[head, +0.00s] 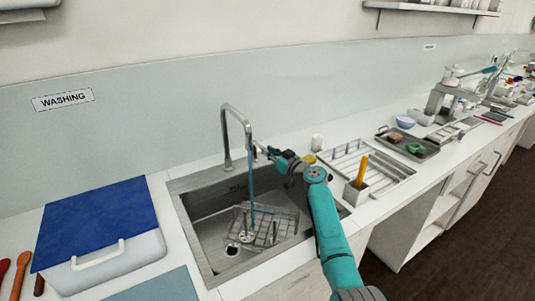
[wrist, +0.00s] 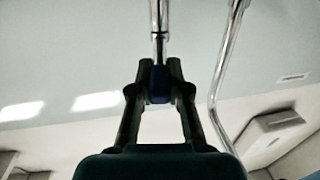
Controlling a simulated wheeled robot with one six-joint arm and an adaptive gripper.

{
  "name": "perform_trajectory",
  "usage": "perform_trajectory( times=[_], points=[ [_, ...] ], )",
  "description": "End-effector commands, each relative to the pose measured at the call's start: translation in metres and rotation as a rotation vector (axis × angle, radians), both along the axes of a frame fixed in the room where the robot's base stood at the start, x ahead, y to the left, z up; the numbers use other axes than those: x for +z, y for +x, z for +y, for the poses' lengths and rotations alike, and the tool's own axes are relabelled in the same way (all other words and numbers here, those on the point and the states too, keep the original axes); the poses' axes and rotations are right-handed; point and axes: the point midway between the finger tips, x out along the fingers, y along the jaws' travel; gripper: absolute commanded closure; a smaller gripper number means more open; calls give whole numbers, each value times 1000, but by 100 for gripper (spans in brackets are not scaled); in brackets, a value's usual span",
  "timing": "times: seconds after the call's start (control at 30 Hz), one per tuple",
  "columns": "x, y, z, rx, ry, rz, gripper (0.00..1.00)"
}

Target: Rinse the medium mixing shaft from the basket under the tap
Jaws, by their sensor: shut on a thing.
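My gripper (head: 272,153) is beside the tap, raised above the sink. In the wrist view my gripper (wrist: 160,88) is shut on a blue collar with a thin metal rod, which looks like the mixing shaft (wrist: 158,42). The shaft (head: 261,148) points left towards the tap's outlet. The tap (head: 226,128) is a tall curved metal spout, also at right in the wrist view (wrist: 222,80). A blue water stream (head: 252,190) falls from it. Whether the shaft touches the stream is unclear. The wire basket (head: 288,215) stands in the sink with upright shafts in it.
The steel sink (head: 186,213) has a raised rim. A blue-lidded box (head: 105,254) stands left. A drying rack (head: 386,168) and a small holder with a yellow item (head: 361,172) stand right, close to my arm. A tray (head: 421,150) lies beyond.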

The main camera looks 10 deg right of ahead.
Motion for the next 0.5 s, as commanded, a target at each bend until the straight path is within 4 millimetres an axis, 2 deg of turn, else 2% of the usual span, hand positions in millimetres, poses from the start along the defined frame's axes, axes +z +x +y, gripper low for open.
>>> perform_trajectory(
  times=[0.37, 0.4, 0.5],
  points=[
    [0, 0, -1, 24, 1, -2, 100],
    [0, 0, -1, 24, 1, -2, 81],
    [0, 0, -2, 24, 1, -2, 58]
  ],
)
